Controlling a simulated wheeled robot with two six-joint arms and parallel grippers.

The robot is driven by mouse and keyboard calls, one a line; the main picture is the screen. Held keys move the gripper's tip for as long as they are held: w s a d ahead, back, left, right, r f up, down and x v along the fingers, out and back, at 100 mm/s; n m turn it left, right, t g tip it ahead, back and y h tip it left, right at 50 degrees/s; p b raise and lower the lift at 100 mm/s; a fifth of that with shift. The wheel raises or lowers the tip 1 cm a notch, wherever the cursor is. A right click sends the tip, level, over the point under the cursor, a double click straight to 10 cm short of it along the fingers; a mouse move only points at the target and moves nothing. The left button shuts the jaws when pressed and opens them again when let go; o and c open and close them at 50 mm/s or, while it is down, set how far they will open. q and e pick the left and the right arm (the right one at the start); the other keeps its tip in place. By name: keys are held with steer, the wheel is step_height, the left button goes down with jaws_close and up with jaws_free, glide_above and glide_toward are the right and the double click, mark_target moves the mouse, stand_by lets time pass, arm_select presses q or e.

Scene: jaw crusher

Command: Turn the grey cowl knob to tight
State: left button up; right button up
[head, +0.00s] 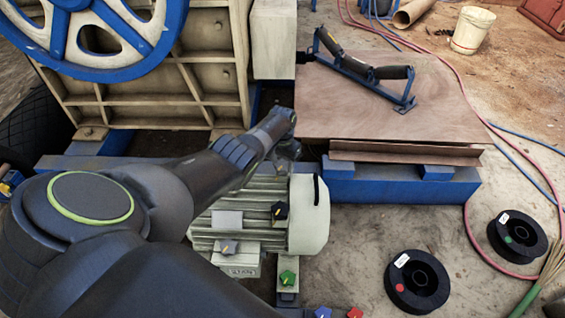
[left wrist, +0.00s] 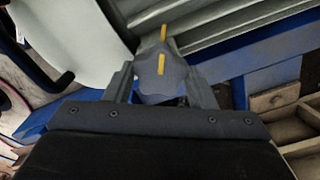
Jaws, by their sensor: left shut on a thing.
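The grey cowl knob (left wrist: 165,85) has a yellow line on its face and sits between the fingers of my left gripper (left wrist: 160,92) in the left wrist view. The fingers are shut on its two sides. A separate yellow mark (left wrist: 163,32) lies just beyond the knob, and the knob's line points roughly toward it. In the head view my left gripper (head: 287,152) is at the far side of the pale ribbed motor (head: 309,222), by its white end cowl. The knob is mostly hidden there. My right gripper is not in view.
A black knob (head: 280,210), another grey knob (head: 228,247) and a green knob (head: 288,278) are on or near the motor. A brown board (head: 400,120) carries a blue roller frame (head: 365,75). Two black spools (head: 417,281) lie on the ground at right.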

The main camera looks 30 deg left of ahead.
mark_target(282, 165)
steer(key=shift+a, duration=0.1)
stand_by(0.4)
arm_select(q)
steer(key=o, duration=1)
steer(key=shift+r, duration=0.2)
step_height(282, 165, up, 6)
steer(key=p, duration=0.4)
steer(key=shift+r, duration=0.2)
steer(key=shift+r+p, duration=2)
steer(key=shift+r, duration=3.3)
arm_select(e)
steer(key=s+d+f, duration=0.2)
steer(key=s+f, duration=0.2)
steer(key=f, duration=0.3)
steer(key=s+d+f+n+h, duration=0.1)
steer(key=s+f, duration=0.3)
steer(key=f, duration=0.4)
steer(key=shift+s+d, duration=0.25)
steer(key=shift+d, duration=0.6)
